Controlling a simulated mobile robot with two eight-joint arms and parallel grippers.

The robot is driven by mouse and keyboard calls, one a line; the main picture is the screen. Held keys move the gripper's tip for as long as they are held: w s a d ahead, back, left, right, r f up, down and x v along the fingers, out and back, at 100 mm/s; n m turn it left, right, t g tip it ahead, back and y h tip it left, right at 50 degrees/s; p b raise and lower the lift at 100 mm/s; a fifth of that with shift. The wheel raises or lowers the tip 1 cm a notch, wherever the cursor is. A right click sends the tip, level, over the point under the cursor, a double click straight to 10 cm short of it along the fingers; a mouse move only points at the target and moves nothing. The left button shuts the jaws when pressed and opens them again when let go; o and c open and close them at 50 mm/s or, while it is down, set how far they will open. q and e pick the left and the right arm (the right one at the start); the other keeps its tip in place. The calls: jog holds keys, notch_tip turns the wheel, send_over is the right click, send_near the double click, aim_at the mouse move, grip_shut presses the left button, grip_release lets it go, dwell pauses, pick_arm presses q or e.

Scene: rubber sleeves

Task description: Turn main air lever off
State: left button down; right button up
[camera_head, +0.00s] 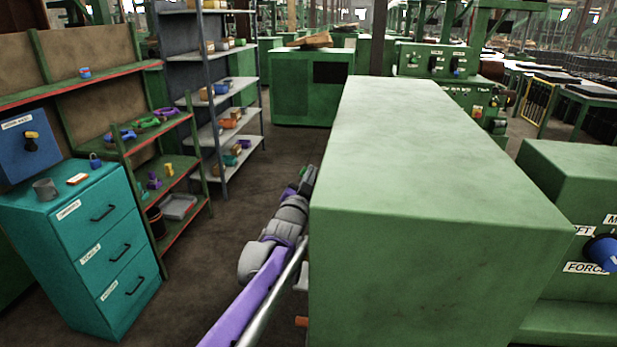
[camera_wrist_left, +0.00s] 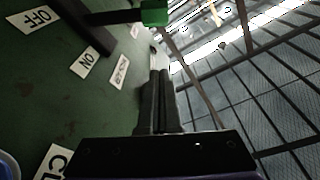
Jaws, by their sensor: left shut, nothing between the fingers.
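In the left wrist view, a black bar (camera_wrist_left: 84,25) with a side arm ending in a green block (camera_wrist_left: 155,12) stands out from a green panel; it looks like a lever. An OFF label (camera_wrist_left: 35,18) and an ON label (camera_wrist_left: 86,61) are on the panel beside it. I cannot tell which label it is set to. My left gripper (camera_wrist_left: 157,85) is shut and empty, its fingers apart from the bar and below the green block in the picture. In the head view, my left gripper (camera_head: 307,179) is partly hidden beside the large green cabinet. My right gripper is not seen.
The large green cabinet (camera_head: 420,150) blocks the head view of the panel. A teal drawer cabinet (camera_head: 85,245) and shelves (camera_head: 215,120) stand at left, with a floor aisle (camera_head: 240,180) between. A blue knob (camera_head: 603,252) is at far right.

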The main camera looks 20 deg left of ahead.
pick_arm(q)
jog(key=p+x, duration=0.1)
jog(key=x, duration=0.7)
jog(key=f, duration=0.1)
jog(key=s+a+f, duration=0.1)
jog(key=s+f, duration=0.1)
jog(key=shift+a+f, duration=0.25)
jog(key=shift+f, duration=0.05)
jog(key=shift+w, duration=0.1)
jog(key=shift+a+f+n, duration=0.2)
jog(key=shift+n, duration=0.2)
